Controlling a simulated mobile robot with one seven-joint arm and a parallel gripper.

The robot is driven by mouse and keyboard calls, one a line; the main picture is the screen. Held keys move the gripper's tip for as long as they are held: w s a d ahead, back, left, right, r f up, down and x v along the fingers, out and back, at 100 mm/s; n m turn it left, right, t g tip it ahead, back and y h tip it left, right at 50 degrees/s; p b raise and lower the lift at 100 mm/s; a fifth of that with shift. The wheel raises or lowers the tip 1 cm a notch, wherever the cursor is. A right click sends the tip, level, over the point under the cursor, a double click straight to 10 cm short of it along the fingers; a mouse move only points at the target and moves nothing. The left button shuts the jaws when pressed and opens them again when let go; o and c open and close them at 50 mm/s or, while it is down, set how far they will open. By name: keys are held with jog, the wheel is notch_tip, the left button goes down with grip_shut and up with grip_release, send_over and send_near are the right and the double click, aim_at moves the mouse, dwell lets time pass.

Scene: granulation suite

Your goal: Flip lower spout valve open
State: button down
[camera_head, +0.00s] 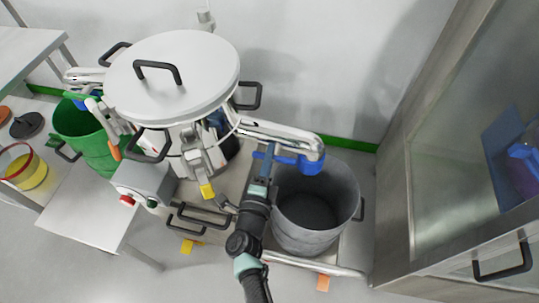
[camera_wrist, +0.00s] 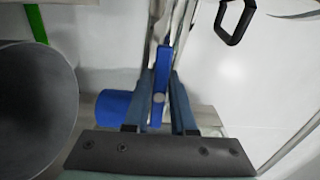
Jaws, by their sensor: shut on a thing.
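The right-hand metal spout (camera_head: 285,133) sticks out from the vessel and ends in a blue outlet piece (camera_head: 312,163) above a grey bin. A blue valve lever (camera_wrist: 160,85) lies between the two fingers of my gripper (camera_wrist: 161,78) in the wrist view, and the fingers are shut on it. In the head view my gripper (camera_head: 264,168) reaches up to the spout's underside, just left of the blue outlet, and hides most of the lever. The blue outlet also shows left of the fingers in the wrist view (camera_wrist: 111,104).
The lidded vessel (camera_head: 172,72) with black handles stands left of my arm. The open grey bin (camera_head: 315,236) is close on the right. A control box (camera_head: 143,184), a green bin (camera_head: 92,146) and a glass-fronted cabinet (camera_head: 400,200) stand around.

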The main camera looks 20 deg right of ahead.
jog(key=c, duration=0.8)
grip_release()
jog(key=shift+o, duration=0.2)
jog(key=p+v, duration=0.1)
jog(key=v, duration=1.2)
jog(key=shift+p, duration=0.35)
